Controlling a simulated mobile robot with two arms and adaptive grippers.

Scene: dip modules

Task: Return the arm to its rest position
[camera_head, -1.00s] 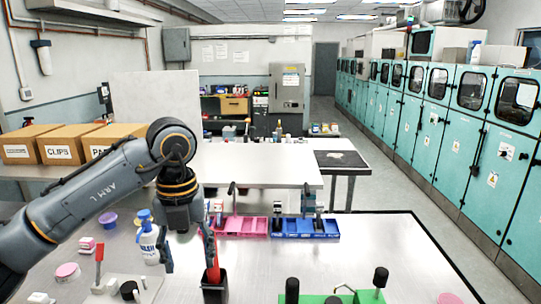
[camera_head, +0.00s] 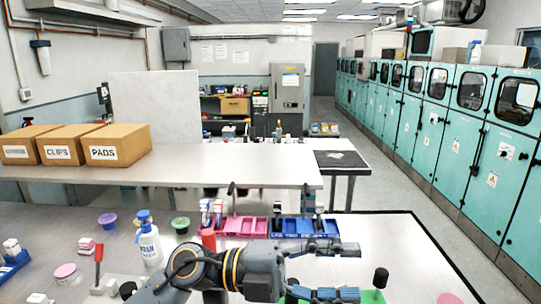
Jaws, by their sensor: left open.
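My left arm (camera_head: 205,275) lies low across the front of the table. Its left gripper (camera_head: 345,270) points to the right, with its two fingers spread apart and nothing seen between them. The lower finger is over or in front of a green plate (camera_head: 372,297) with a black knob (camera_head: 381,278). The upper finger is just in front of the blue tray (camera_head: 292,228). The arm hides most of the black holder, above which a red handle (camera_head: 208,239) shows. My right gripper is not in view.
A white wash bottle (camera_head: 149,248) with a blue top stands left of the arm. A pink tray (camera_head: 240,227) joins the blue one. A purple bowl (camera_head: 107,219), a green bowl (camera_head: 180,224) and a red lever (camera_head: 98,254) are at left. The table's right side is mostly clear.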

